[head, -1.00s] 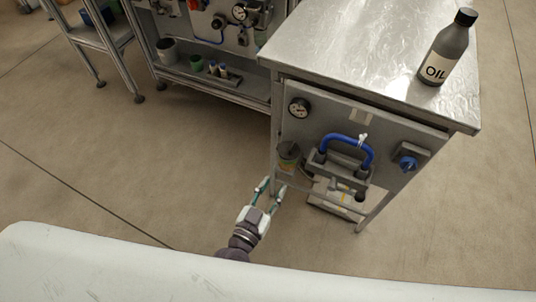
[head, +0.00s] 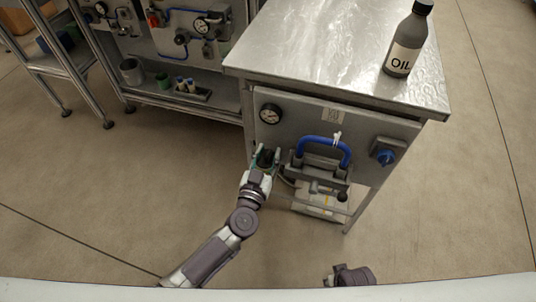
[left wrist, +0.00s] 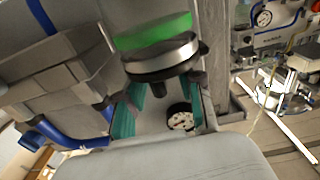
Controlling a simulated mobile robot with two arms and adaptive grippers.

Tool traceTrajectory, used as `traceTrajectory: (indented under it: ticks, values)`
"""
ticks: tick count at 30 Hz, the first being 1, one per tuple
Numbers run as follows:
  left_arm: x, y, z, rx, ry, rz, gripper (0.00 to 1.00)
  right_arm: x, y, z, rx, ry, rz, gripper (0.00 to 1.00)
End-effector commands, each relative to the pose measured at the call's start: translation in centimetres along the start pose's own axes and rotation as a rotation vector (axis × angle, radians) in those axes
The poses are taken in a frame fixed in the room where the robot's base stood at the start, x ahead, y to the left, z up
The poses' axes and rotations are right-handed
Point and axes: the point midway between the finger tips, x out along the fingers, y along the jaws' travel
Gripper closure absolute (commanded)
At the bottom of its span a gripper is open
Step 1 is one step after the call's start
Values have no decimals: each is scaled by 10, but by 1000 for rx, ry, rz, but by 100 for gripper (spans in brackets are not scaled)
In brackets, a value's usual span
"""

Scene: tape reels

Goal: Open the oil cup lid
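The oil cup (head: 266,157) is on the left part of the bench's front panel, below a round gauge. In the left wrist view, which appears upside down, it has a green body (left wrist: 152,33), a metal band and a dark lid (left wrist: 163,71) with a small knob. The lid appears closed. My left gripper (head: 262,160) is at the cup; its teal fingers, also in the left wrist view (left wrist: 163,110), are spread apart on either side of the lid. I cannot tell whether they touch it.
An oil bottle (head: 407,45) stands on the metal bench top (head: 320,50). A box (head: 312,203) sits below.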

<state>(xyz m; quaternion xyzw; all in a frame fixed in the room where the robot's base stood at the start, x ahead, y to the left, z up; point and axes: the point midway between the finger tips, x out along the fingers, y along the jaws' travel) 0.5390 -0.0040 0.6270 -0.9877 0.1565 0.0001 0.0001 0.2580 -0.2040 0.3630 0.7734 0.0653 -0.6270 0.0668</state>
Motion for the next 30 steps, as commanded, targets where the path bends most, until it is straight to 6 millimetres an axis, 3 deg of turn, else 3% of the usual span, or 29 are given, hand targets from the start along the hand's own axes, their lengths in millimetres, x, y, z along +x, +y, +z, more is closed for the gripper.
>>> traceTrajectory:
  ticks: [9, 16, 30]
  values:
    - [3, 0, 0, 0, 0, 0, 62, -2, 0, -1, 0, -1, 1, 60]
    - [2, 0, 0, 0, 0, 0, 100, -2, 0, 0, 0, -1, 1, 60]
    - [2, -1, -3, -51, -1, -1, 100, 3, 0, 3, -1, 0, 0, 60]
